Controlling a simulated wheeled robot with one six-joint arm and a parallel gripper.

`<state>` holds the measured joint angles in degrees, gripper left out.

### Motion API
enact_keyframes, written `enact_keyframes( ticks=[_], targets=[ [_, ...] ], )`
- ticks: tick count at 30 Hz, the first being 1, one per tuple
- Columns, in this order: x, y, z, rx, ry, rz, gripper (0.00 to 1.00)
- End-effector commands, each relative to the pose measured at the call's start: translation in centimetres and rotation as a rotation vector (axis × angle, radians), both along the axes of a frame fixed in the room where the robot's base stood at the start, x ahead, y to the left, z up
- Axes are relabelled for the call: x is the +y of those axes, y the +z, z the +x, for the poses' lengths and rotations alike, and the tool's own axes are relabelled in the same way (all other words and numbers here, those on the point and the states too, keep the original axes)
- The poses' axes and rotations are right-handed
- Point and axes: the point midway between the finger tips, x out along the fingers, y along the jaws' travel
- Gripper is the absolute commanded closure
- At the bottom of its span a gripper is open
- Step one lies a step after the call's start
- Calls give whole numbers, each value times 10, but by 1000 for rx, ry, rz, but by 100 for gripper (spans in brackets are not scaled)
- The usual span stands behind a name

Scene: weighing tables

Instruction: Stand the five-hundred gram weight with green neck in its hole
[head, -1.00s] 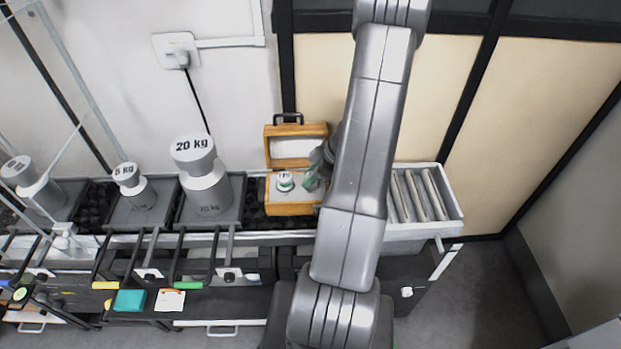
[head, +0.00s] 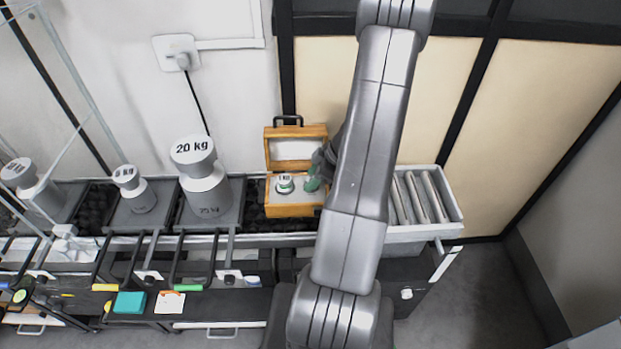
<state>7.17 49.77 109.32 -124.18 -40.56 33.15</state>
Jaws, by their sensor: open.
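An open wooden case (head: 292,211) with a raised lid stands on the bench, left of my arm. In its left part a small weight (head: 285,184) with a pale marked top and a green neck stands upright. A second, smaller greenish weight (head: 312,184) is in the right part of the case; its marking is not readable, and I cannot tell whether it is fully seated in its hole. My gripper (head: 320,166) is open just above and behind this second weight, apart from it as far as I can see. My arm hides part of the gripper and the case's right edge.
A large 20 kg weight (head: 205,184) stands left of the case, with a smaller weight (head: 138,194) further left. A light tray with grey bars (head: 455,206) is right of my arm. Handles and levers line the bench front.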

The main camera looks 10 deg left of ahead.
Motion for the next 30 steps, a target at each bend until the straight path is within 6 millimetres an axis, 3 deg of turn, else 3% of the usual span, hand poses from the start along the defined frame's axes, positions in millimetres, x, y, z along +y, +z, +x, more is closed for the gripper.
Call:
enact_keyframes(
  ticks=[6, 13, 19, 30],
  targets=[
    [-28, 44, 2, -8, -5, -2, 48],
    [-50, 78, 1, -4, -3, -1, 48],
    [-58, 89, 1, -1, -2, -1, 48],
    [-58, 90, 0, -1, -1, -1, 48]
  ],
)
